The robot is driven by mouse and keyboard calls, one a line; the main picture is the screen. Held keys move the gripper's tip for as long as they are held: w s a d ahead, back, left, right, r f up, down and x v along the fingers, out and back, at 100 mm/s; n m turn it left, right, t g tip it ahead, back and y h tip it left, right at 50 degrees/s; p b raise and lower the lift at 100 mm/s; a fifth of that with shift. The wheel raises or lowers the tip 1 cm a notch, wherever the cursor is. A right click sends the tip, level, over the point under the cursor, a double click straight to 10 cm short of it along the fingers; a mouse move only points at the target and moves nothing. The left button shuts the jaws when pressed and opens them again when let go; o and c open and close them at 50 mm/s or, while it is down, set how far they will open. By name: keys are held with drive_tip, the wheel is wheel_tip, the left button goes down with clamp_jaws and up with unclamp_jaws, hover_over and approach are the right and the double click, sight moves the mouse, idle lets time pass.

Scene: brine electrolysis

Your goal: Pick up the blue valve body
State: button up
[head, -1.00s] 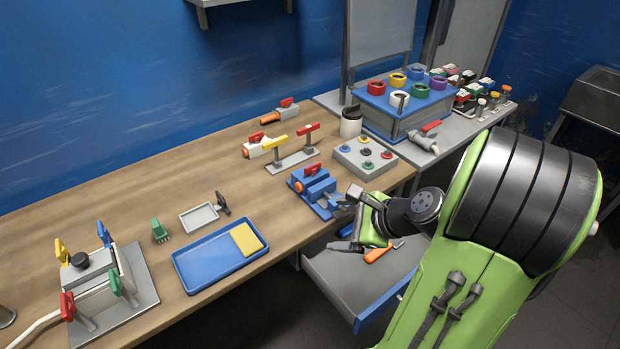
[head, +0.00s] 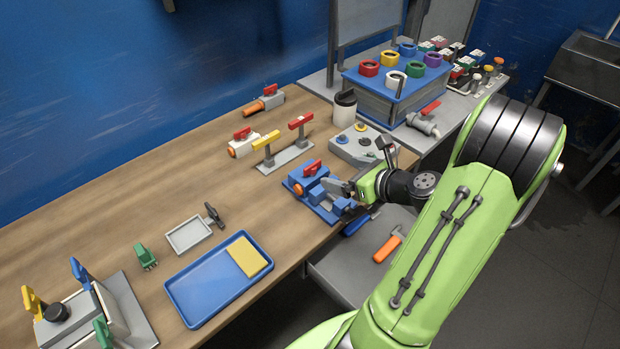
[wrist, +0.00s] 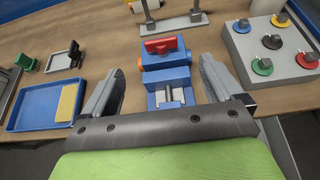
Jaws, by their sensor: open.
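The blue valve body (head: 308,178) has a red handle and an orange end. It sits at the far end of a blue vise-like fixture (head: 340,208) near the table's front edge. In the wrist view the valve body (wrist: 166,57) is upper centre, with the fixture (wrist: 170,79) just below it. My gripper (head: 338,187) reaches in from the right, over the fixture. In the wrist view my gripper (wrist: 160,78) is open, one finger on either side of the fixture and nothing held. The valve body lies beyond the fingertips. Whether the fingers touch the fixture is unclear.
A grey box with coloured knobs (head: 352,153) stands close behind my gripper. A stand with yellow and red handles (head: 285,160) and a white valve (head: 240,149) lie behind the valve body. A blue tray (head: 205,300) is left. An open drawer (head: 345,275) juts out below.

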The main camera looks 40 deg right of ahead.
sight(313, 164)
drive_tip(key=b+x, duration=0.2)
drive_tip(key=x, duration=1)
drive_tip(key=shift+w+f, duration=0.15)
drive_tip(key=shift+w, duration=0.2)
drive_tip(key=shift+s, duration=0.1)
drive_tip(key=shift+c, duration=0.4)
drive_tip(key=c, duration=1.5)
wheel_tip(313, 164, up, 18)
drive_tip(key=p, duration=0.6)
